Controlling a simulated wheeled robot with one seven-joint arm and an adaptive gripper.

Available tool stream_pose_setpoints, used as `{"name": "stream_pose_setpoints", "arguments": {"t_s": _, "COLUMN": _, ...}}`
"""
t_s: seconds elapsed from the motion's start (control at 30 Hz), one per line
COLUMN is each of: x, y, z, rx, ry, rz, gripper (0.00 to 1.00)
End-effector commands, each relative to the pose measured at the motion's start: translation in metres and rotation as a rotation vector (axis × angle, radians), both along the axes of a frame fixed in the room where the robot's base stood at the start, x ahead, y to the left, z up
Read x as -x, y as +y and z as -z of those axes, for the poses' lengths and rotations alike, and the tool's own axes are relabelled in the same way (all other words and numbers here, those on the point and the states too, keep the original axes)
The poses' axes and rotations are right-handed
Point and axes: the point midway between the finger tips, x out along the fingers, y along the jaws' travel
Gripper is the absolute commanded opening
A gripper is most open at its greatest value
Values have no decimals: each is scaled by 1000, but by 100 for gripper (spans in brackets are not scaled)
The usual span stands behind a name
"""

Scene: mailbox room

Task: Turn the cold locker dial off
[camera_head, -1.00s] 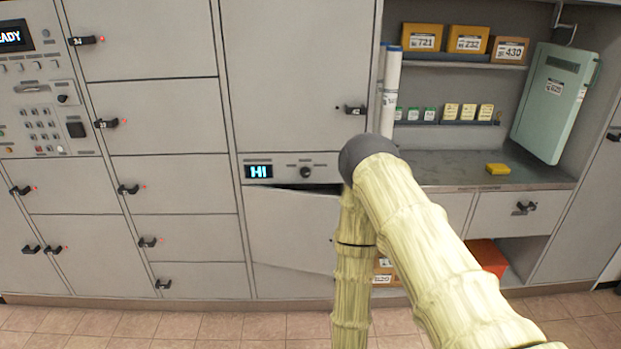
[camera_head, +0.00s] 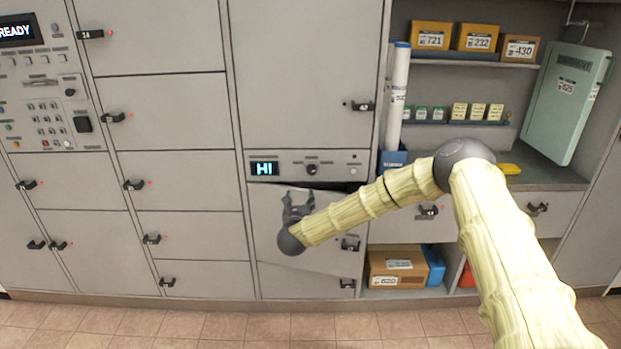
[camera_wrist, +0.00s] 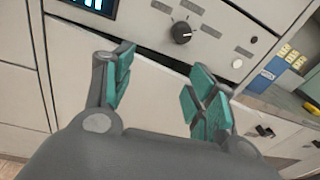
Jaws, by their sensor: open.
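The cold locker dial (camera_head: 312,169) is a small dark knob on the light control panel (camera_head: 334,164), right of a display (camera_head: 265,169) that reads "HI". In the wrist view the dial (camera_wrist: 181,32) shows above and between the fingers, its pointer mark facing right. My gripper (camera_head: 298,192) is in front of the locker door just below the panel, pointing up, a little below and left of the dial. In the wrist view its teal-padded fingers (camera_wrist: 160,90) are apart with nothing between them. The gripper does not appear to touch the dial.
The locker door (camera_head: 275,215) under the panel is slightly ajar, with a dark gap along its top. Locker handles (camera_head: 350,244) stick out nearby. Shelves with yellow boxes (camera_head: 480,37) and a blue holder with white rolls (camera_head: 399,85) are to the right.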

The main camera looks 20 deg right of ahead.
Motion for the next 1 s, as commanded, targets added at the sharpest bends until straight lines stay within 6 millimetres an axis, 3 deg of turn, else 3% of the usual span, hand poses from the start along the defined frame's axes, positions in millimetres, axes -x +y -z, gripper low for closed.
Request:
{"name": "stream_pose_setpoints", "arguments": {"t_s": 0.1, "x": -12, "y": -20, "z": -19, "rx": -88, "ry": -72, "rz": 56, "gripper": 57}}
{"name": "stream_pose_setpoints", "arguments": {"t_s": 0.23, "x": -19, "y": -29, "z": -29, "rx": -125, "ry": -104, "rz": 78, "gripper": 57}}
{"name": "stream_pose_setpoints", "arguments": {"t_s": 1.0, "x": -107, "y": -69, "z": -28, "rx": -125, "ry": -103, "rz": 76, "gripper": 57}}
